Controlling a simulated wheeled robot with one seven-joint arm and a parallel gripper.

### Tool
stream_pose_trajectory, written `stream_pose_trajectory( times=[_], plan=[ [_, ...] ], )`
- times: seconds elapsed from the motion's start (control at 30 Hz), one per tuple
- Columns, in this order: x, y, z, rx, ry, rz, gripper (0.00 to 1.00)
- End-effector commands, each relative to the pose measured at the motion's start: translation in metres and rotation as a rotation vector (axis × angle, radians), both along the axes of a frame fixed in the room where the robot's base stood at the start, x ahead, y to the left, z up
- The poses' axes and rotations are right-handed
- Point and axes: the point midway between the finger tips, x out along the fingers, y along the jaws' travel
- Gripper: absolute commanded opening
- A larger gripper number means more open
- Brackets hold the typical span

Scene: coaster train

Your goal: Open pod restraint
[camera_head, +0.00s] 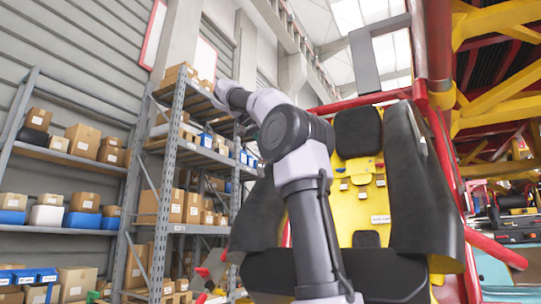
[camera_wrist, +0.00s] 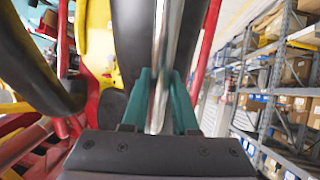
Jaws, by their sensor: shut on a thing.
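The pod seat (camera_head: 367,180) is yellow with a black headrest (camera_head: 358,132) and stands right of centre in the head view. Large black padded wings, one at its right (camera_head: 422,190), flank it, and a dark padded piece crosses low in front. I cannot tell exactly which padded parts belong to the restraint. In the wrist view my gripper's teal fingers (camera_wrist: 162,105) are shut around a shiny metal bar (camera_wrist: 165,50), which looks like part of the pod restraint. Dark padding lies behind the bar. In the head view my arm covers part of the pod, and the gripper cannot be made out.
Shelving (camera_head: 180,150) with cardboard boxes and blue bins stands at the left. A red frame post (camera_head: 436,60) runs beside the pod, with yellow and red beams (camera_head: 500,90) further right. In the wrist view a dark curved tube (camera_wrist: 35,70) passes close at the left.

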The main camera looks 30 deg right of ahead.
Motion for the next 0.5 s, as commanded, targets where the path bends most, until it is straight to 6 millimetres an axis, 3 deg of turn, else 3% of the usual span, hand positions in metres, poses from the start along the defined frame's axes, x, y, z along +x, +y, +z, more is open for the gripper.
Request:
stream_pose_trajectory(
  times=[0.5],
  plan=[
    [-0.0005,0.0001,0.0082,0.009,0.009,0.000,0.00]
  ],
)
